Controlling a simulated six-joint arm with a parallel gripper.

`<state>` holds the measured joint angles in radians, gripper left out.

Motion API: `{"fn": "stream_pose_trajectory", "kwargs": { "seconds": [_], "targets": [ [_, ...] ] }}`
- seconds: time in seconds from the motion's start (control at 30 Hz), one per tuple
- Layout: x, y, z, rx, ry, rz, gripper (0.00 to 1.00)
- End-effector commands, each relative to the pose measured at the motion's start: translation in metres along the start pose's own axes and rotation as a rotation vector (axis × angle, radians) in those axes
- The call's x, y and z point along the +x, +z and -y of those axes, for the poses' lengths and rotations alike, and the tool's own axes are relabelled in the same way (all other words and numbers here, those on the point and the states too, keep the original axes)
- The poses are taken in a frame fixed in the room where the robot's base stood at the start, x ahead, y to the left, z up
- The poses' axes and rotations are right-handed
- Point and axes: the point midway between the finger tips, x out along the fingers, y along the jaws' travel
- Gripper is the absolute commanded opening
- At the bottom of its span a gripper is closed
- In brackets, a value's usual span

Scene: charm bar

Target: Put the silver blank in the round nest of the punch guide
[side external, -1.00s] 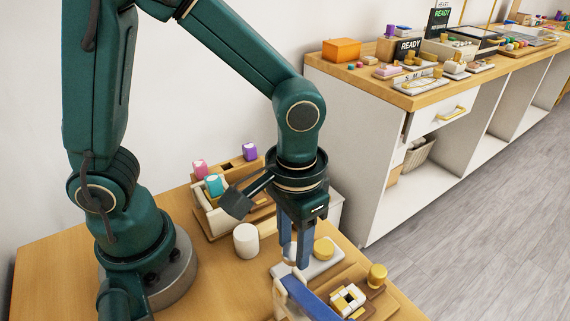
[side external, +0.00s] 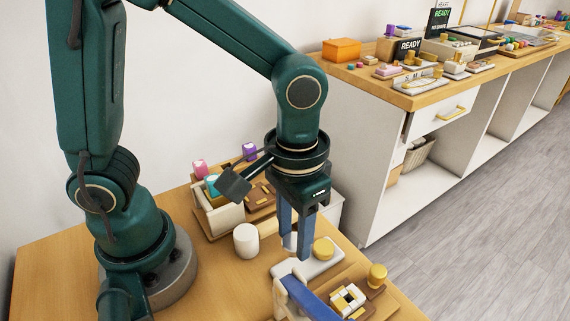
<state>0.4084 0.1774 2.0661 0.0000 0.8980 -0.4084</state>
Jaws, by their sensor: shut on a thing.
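My gripper (side external: 295,243) points down with its two blue fingers over the back left of a pale grey tray (side external: 318,268). It is shut on the silver blank (side external: 290,241), a small pale disc partly covered by the fingers, held a little above the tray. A gold disc (side external: 323,248) lies on the tray, right of the fingers. In front is a wooden fixture with white and yellow blocks (side external: 347,300) and a blue bar (side external: 312,300). I cannot make out which part is the punch guide's round nest.
A white cylinder (side external: 246,241) stands left of the gripper. Behind it is a wooden rack (side external: 222,218) with pink, teal and purple pieces. A gold knob (side external: 377,276) stands up at the right of the fixture. Bare wood lies at the table's front left.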

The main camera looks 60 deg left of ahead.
Motion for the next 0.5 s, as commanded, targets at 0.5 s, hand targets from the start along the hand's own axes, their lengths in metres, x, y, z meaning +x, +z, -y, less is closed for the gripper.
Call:
{"fn": "stream_pose_trajectory", "kwargs": {
  "seconds": [0.5],
  "targets": [
    [-0.0005, 0.0019, 0.0008, 0.122, -0.004, 0.01, 0.03]
  ]
}}
